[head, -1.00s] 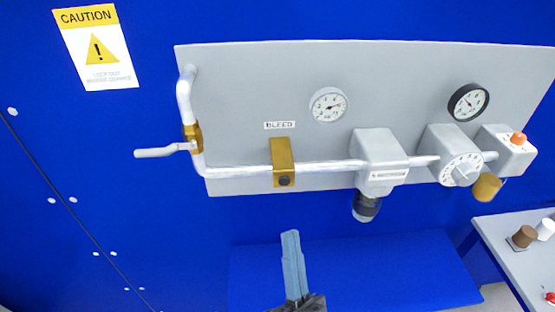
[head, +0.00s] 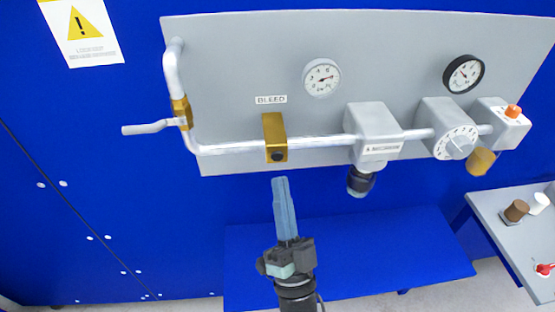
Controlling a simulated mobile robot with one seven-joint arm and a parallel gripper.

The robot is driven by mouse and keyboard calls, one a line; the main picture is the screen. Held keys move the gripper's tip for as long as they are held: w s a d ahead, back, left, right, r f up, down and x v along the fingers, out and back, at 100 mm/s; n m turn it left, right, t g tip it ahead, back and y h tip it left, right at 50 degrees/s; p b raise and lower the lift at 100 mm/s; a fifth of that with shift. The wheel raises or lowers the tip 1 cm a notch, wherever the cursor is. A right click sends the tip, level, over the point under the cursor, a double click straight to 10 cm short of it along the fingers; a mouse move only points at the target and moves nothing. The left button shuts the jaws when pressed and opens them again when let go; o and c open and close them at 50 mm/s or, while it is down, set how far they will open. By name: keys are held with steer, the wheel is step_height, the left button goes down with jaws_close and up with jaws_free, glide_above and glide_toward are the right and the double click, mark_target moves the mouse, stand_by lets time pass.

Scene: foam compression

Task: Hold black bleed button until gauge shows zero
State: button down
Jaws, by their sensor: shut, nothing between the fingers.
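The black bleed button (head: 277,157) is a small dark disc on the lower front of a brass block (head: 274,130), under the BLEED label (head: 271,99). Nothing hides the button.
A silver pipe (head: 320,142) crosses the grey panel (head: 230,60). A valve handle (head: 150,127) sticks out at left. A grey regulator box (head: 375,125), a black-rimmed gauge (head: 463,74) and a dial (head: 455,142) are at right. A blue bench (head: 400,250) lies below.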

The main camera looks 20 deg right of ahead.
mark_target(277, 157)
steer(key=shift+w+d+b, duration=0.2)
steer(key=shift+w+b, duration=0.2)
steer(key=shift+w, duration=0.35)
steer(key=shift+w+d+b, duration=0.2)
steer(key=shift+w+b, duration=0.2)
steer(key=shift+w, duration=0.35)
stand_by(0.9)
steer(key=shift+w+d+b, duration=0.1)
steer(key=shift+w+b, duration=0.3)
steer(key=shift+b, duration=0.05)
steer(key=shift+w+d+b, duration=0.15)
steer(key=shift+w+b, duration=0.25)
steer(key=shift+w, duration=0.05)
stand_by(4.7)
